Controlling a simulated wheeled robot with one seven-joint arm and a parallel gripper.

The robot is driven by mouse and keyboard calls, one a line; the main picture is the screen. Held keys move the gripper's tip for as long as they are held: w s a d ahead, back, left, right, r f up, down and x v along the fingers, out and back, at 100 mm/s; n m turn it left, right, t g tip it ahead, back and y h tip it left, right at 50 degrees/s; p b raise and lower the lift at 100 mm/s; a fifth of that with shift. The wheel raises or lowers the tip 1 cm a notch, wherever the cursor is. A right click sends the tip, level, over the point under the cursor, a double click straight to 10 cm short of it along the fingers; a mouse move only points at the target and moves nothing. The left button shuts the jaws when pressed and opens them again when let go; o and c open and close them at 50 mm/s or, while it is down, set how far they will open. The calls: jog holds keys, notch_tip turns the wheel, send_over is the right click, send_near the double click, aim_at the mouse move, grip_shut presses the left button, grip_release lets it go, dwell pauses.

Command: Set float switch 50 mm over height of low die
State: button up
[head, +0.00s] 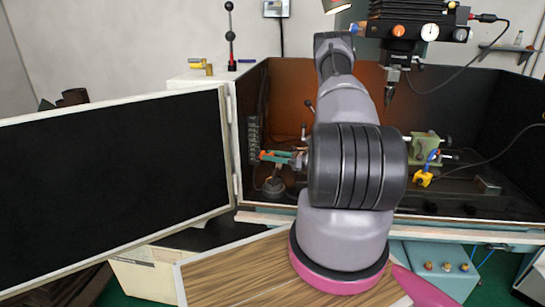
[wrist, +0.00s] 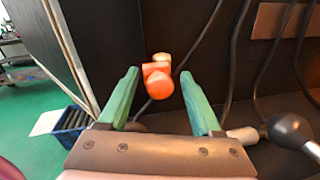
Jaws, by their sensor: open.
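My gripper (wrist: 160,74) is open, with its two green fingers apart. A small orange-red piece (wrist: 157,82), possibly the float switch, shows between and just beyond the fingertips in the wrist view. A gap shows on each side of it, and I cannot tell its exact depth. In the head view, my gripper (head: 277,157) is inside the enclosure at the left, partly hidden by my arm. An orange bit (head: 264,154) shows at its tip. I cannot pick out the low die in either view.
The enclosure's black door (head: 110,180) stands open at the left. A spindle with a pointed tool (head: 390,85) hangs above. A green fixture (head: 425,148) and a yellow clamp (head: 423,178) stand to the right of my arm. A dark ball knob (wrist: 289,130) and cables lie right of my fingers.

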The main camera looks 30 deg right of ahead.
jog(key=c, duration=1)
grip_shut()
